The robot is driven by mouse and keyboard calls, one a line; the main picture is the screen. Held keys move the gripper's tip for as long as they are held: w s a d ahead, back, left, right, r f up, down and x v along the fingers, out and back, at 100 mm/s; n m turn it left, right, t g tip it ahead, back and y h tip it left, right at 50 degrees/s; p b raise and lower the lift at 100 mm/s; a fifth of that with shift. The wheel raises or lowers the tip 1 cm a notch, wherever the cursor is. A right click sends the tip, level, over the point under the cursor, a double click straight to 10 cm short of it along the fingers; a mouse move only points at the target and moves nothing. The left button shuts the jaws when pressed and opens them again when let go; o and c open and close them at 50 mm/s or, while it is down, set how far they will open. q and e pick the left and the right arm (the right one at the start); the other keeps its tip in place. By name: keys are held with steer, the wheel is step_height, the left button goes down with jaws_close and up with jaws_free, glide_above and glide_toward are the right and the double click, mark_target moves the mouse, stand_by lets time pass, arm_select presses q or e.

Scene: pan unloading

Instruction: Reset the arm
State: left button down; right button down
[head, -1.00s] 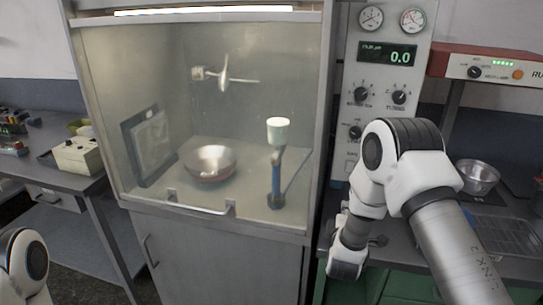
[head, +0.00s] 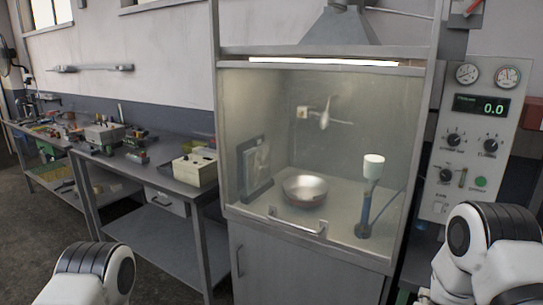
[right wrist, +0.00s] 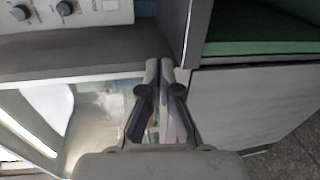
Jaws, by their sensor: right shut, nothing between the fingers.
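My right arm shows at the lower right of the head view, in front of the control panel, with its gripper (head: 424,297) only partly in view at the bottom edge. In the right wrist view the right gripper (right wrist: 160,68) is shut, with its two fingers together and nothing between them. My left arm shows at the lower left of the head view. Its gripper is out of view. A round metal pan (head: 305,192) sits inside the glass-fronted fume hood (head: 240,215), away from both arms.
The control panel (head: 470,145) with dials and knobs stands right of the hood. A blue stand with a white cup (head: 373,166) is inside the hood. Left are grey benches (head: 175,180) with a cream box (head: 195,168) and several tools. Floor at far left is clear.

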steer(key=s+a+f+m+g+y, duration=0.1)
steer(key=s+a+f+g+y, duration=0.2)
steer(key=s+f, duration=0.5)
steer(key=s+a+f+g+y, duration=0.2)
steer(key=s+a+f+g, duration=0.15)
steer(key=s+f, duration=0.4)
steer(key=s+a+f+m+g+y, duration=0.1)
steer(key=s+a+m+g, duration=0.1)
steer(key=s+m, duration=0.2)
steer(key=s+a+f+m+g+y, duration=0.1)
steer(key=s+a+f+m+g, duration=0.1)
steer(key=s, duration=0.7)
steer(key=s+a+f+m+g+y, duration=0.1)
steer(key=s+a+f+m+g, duration=0.1)
steer(key=s+m, duration=0.4)
steer(key=shift+s+a+g, duration=0.4)
steer(key=shift+s+g, duration=0.4)
steer(key=shift+g, duration=0.05)
